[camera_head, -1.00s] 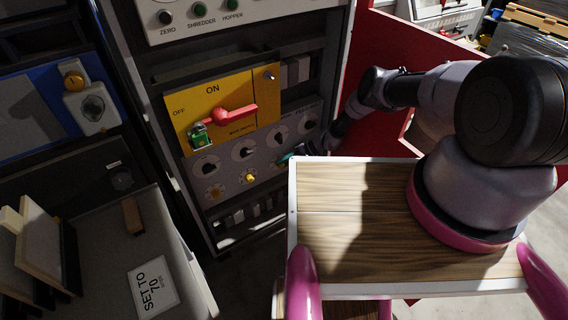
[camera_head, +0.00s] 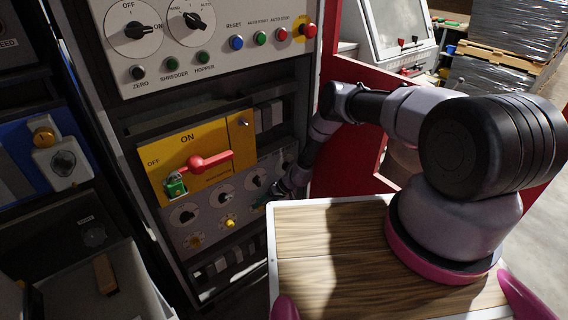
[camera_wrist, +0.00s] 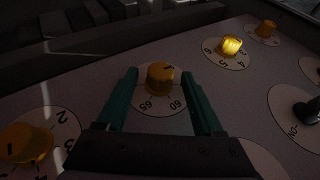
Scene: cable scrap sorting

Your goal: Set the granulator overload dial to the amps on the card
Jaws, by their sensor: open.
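In the wrist view a yellow dial knob (camera_wrist: 160,78) stands on a pale round scale, where 65 and 60 can be read. A dark line shows on the knob's top. My gripper (camera_wrist: 159,74) is open, with one teal finger on each side of the knob; I cannot tell whether they touch it. In the head view my gripper (camera_head: 268,198) is at the right end of the lower dial row, hiding the dial there. The card is not in view now; earlier it read "SET TO 70".
A bright yellow knob (camera_wrist: 230,46) and black knobs (camera_wrist: 305,110) sit beside this dial. A larger yellow knob (camera_wrist: 25,145) is at lower left. Above the dials are a red handle (camera_head: 208,161) on a yellow plate and a green padlock (camera_head: 176,186). Push buttons line the upper panel.

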